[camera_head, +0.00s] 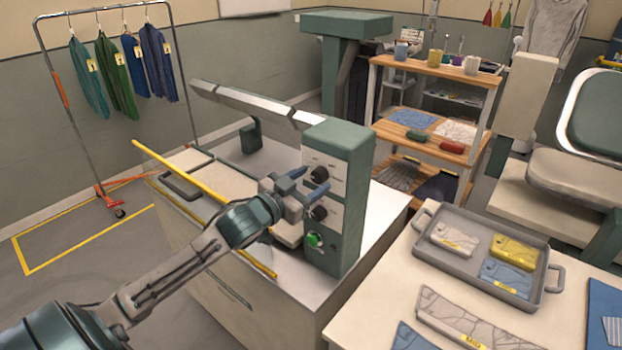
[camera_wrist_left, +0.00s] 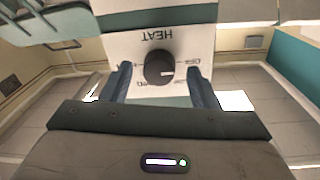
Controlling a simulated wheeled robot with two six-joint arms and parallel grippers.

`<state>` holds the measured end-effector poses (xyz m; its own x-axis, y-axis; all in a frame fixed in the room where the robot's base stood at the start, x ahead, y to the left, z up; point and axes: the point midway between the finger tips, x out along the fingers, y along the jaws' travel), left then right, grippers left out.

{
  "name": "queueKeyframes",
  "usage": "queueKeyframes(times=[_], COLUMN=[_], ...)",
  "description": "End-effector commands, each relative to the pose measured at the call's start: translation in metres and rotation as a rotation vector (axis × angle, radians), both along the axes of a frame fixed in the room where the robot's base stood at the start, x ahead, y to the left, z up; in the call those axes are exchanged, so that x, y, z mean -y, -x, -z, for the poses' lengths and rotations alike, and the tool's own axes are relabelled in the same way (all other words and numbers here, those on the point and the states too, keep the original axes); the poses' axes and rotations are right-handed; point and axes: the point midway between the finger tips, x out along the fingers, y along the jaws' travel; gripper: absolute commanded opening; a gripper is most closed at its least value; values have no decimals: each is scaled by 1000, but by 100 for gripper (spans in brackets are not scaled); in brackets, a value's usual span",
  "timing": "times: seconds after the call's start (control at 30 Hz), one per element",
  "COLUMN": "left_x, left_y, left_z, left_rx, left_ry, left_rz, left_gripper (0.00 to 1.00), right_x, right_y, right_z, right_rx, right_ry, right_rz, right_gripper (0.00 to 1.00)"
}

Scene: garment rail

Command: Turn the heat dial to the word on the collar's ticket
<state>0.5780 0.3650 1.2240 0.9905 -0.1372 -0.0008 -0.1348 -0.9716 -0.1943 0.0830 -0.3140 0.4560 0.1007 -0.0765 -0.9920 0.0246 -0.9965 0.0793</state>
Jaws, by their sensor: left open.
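The dark heat dial (camera_wrist_left: 158,68) sits below the printed word HEAT, upside down in the left wrist view. A pale mark shows on its right side; the small words around it are too blurred to read. My left gripper (camera_wrist_left: 160,86) is open, with one finger on each side of the dial; I cannot tell whether they touch it. In the head view my left gripper (camera_head: 305,182) is at the front of the green and white press box (camera_head: 347,185). The grey collar (camera_head: 455,312) lies on the near table, and its yellow ticket (camera_head: 474,343) appears to read MID. My right gripper is not in view.
Another dark knob (camera_head: 318,213) and a green button (camera_head: 314,240) sit lower on the box. A grey tray (camera_head: 424,220) with several folded pieces stands on the table. A garment rail (camera_head: 53,75) and a wooden shelf (camera_head: 440,70) stand behind.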

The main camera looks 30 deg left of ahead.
Motion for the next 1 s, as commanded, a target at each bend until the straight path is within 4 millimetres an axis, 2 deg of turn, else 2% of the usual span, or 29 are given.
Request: queueKeyframes(times=[0.43,0.47,0.67,1.0], left_x=[2,2,2,2], left_y=[-6,-6,-6,-6], left_z=[0,0,0,0], left_rx=[1,1,1,4], left_ry=[0,0,-1,-39], left_rz=[2,2,2,3], left_gripper=[55,51,11,10], right_x=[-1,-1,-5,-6], right_y=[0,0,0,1], right_z=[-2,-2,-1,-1], right_rx=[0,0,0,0], right_ry=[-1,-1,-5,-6], right_rz=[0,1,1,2], right_gripper=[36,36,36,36])
